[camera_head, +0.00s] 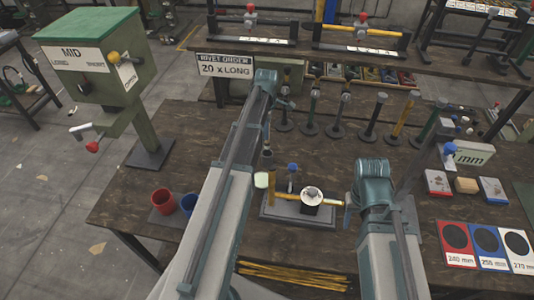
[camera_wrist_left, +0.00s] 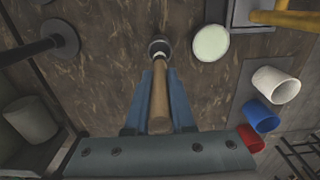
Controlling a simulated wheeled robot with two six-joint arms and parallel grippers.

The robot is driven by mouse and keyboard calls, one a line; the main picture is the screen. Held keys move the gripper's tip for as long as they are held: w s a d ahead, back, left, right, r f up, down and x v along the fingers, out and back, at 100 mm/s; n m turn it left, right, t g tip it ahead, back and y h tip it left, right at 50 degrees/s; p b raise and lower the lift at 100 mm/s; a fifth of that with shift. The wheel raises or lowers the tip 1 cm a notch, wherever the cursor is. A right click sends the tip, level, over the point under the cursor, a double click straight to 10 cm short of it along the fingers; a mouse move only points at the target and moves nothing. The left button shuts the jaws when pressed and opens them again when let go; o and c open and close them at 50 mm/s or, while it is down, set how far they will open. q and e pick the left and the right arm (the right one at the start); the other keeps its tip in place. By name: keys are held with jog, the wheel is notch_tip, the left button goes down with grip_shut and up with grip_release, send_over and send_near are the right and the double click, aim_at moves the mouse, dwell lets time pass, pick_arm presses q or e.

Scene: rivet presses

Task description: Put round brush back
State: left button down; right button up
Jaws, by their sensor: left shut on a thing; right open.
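The round brush (camera_wrist_left: 160,92) has a tan wooden handle and a dark round end with a pale ring. My left gripper (camera_wrist_left: 160,105) is shut on its handle in the left wrist view, with the dark end pointing down toward the wooden table (camera_wrist_left: 110,75). I cannot tell whether that end touches the table. In the head view the brush (camera_head: 267,158) is upright below my left wrist, just above a pale round disc (camera_head: 261,180). The disc (camera_wrist_left: 211,43) lies to the right of the brush in the wrist view.
A row of posts on round bases (camera_head: 309,128) stands behind. A plate with a fixture (camera_head: 311,197) and yellow bar is right of the brush. Red (camera_head: 162,201) and blue (camera_head: 188,204) cups stand left. A green press (camera_head: 95,60) stands at far left.

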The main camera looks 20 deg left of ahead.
aim_at(267, 143)
pick_arm(q)
jog(key=shift+f+b, duration=3.8)
jog(key=shift+f, duration=0.55)
pick_arm(e)
jog(key=shift+f, duration=4.35)
pick_arm(q)
jog(key=shift+r, duration=0.15)
pick_arm(e)
jog(key=shift+r, duration=0.15)
pick_arm(q)
jog(key=c, duration=0.8)
grip_release()
jog(key=shift+o, duration=0.2)
notch_tip(267, 143, up, 12)
jog(key=p, duration=1.2)
jog(key=shift+r, duration=0.1)
pick_arm(e)
notch_tip(267, 143, up, 12)
